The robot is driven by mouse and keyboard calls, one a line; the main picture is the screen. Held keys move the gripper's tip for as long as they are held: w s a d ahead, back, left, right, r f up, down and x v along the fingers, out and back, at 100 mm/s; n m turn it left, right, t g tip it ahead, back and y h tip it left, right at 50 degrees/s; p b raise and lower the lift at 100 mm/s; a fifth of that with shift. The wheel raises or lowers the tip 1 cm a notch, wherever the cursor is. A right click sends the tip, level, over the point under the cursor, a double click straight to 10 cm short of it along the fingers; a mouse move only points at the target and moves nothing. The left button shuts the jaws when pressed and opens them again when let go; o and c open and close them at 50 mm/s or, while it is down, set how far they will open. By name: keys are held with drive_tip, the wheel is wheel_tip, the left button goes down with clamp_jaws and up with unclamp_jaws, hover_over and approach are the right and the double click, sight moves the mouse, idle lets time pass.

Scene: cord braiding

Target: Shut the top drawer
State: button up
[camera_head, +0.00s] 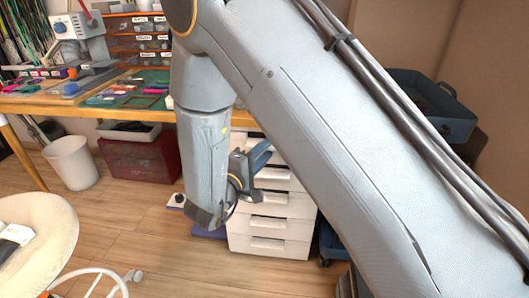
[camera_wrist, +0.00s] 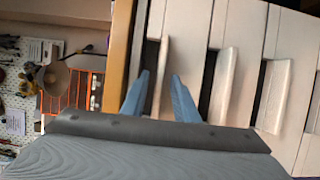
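The white drawer unit (camera_head: 270,226) stands under the workbench, with its upper part mostly hidden by my arm in the head view. In the wrist view the picture is turned, and the top drawer (camera_wrist: 177,18) is the leftmost front, beside the bench edge. Its pale handle (camera_wrist: 161,72) shows between my blue fingertips. My gripper (camera_wrist: 160,75) is open, its fingers apart; I cannot tell whether they touch the handle. In the head view my gripper (camera_head: 259,155) is at the unit's upper front. I cannot tell how far the top drawer stands out.
The workbench (camera_head: 60,106) spans above the drawers, with tools and orange organiser drawers (camera_head: 138,40) on it. A white bin (camera_head: 70,162) and a dark red crate (camera_head: 140,160) are below. A dark blue container (camera_head: 430,105) stands right. A pale round seat (camera_head: 40,235) is front left.

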drive_tip(key=p+v, duration=0.1)
drive_tip(key=v, duration=0.7)
drive_tip(key=shift+p, duration=0.35)
